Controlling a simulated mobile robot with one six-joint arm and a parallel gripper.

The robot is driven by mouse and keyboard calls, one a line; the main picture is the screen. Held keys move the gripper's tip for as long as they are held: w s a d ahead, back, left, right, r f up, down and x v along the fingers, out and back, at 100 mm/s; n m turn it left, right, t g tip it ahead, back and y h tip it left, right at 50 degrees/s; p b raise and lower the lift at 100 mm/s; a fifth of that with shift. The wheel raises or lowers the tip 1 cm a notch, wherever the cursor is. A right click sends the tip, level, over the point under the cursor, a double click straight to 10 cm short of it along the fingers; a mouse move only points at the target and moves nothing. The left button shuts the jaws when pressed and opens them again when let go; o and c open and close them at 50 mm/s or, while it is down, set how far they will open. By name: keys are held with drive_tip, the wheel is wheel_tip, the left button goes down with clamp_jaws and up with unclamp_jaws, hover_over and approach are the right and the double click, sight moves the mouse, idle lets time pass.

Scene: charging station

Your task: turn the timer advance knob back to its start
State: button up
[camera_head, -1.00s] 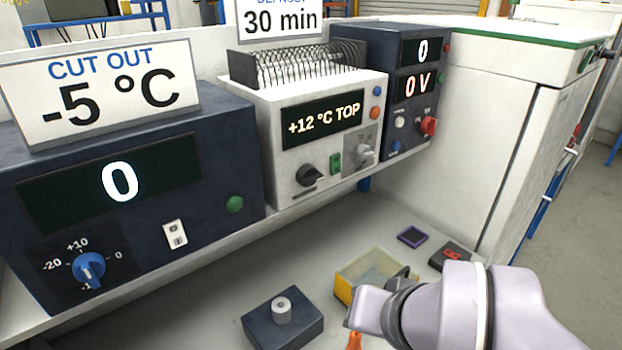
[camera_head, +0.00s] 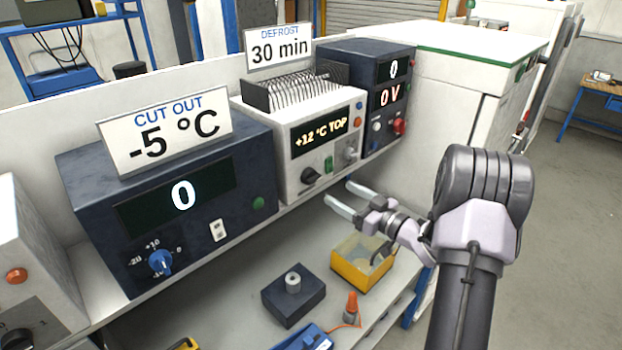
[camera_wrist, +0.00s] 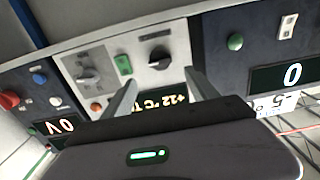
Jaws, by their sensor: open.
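No readable label shows which dial is the timer advance knob. The white middle unit (camera_head: 285,160), reading "+12 °C TOP", has a black knob (camera_head: 311,176) and a grey knob (camera_head: 350,152) with a green switch between them. My gripper (camera_head: 338,190) is open and empty, its two pale fingers pointing at this unit's lower front. The wrist view shows the panel upside down, with the black knob (camera_wrist: 160,58) just beyond the gap between the fingers and the grey knob (camera_wrist: 88,75) left of them. I see no contact. Another black knob (camera_head: 15,341) is cut off at lower left.
The dark "CUT OUT" unit (camera_head: 85,205) with a blue knob (camera_head: 160,262) stands left. A dark voltage unit (camera_head: 393,125) stands right. Below lie a yellow bin (camera_head: 350,280), a dark block (camera_head: 300,305) and an orange-tipped item (camera_head: 351,306). Open space lies before the panels.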

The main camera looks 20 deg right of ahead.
sight(316, 180)
drive_tip(key=x, duration=1)
drive_tip(key=shift+w+a, duration=0.2)
drive_tip(key=shift+w, duration=0.1)
drive_tip(key=shift+c, duration=0.5)
drive_tip(key=c, duration=1.3)
drive_tip(key=shift+o, duration=0.2)
drive_tip(key=shift+b, duration=0.3)
drive_tip(key=shift+f, duration=0.15)
